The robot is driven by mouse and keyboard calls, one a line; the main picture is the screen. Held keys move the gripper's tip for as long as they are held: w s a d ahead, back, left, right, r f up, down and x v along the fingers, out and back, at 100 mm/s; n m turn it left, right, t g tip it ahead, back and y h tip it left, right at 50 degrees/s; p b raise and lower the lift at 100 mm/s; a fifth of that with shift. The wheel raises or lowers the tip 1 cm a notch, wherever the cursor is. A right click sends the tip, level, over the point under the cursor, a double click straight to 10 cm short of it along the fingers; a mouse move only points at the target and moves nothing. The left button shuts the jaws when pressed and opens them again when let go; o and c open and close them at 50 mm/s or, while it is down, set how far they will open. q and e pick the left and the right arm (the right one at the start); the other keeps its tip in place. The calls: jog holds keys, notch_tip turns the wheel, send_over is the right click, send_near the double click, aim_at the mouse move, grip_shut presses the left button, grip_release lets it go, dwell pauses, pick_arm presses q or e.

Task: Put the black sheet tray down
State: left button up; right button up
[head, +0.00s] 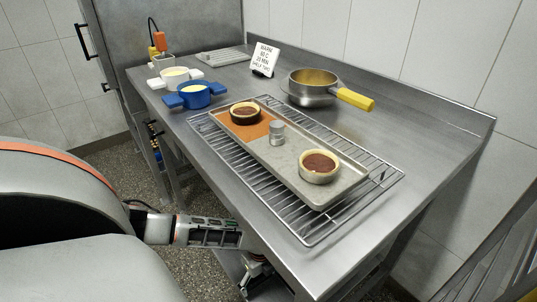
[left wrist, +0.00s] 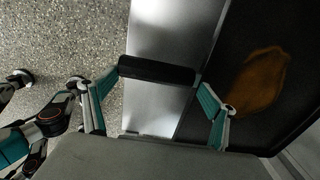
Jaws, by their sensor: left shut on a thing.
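The black sheet tray (left wrist: 285,35) fills the right side of the left wrist view. It is dark, with a rusty brown patch on it and a raised rim at lower right. In the head view my left gripper (head: 256,270) is low, beside and below the table's front edge. I cannot make out the black tray there. My right gripper is not in view.
The steel table (head: 225,165) bears a wire rack (head: 305,235) with a grey tray (head: 335,195) holding tarts and a small metal cylinder. Blue (head: 195,96) and white (head: 175,77) pots, a yellow-handled pan (head: 312,90) and a sign (head: 264,59) stand behind. The front right of the table is bare.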

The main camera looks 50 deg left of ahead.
aim_at(262, 289)
pick_arm(q)
jog(key=shift+f, duration=0.7)
notch_tip(262, 289, down, 3)
jog(key=shift+w+r+b, duration=0.1)
jog(key=shift+r+b, duration=0.05)
jog(key=shift+b, duration=0.7)
jog(key=shift+w+r, duration=0.1)
jog(key=shift+r, duration=0.1)
jog(key=shift+f, duration=0.15)
jog(key=o, duration=1.4)
jog(key=shift+o, duration=0.2)
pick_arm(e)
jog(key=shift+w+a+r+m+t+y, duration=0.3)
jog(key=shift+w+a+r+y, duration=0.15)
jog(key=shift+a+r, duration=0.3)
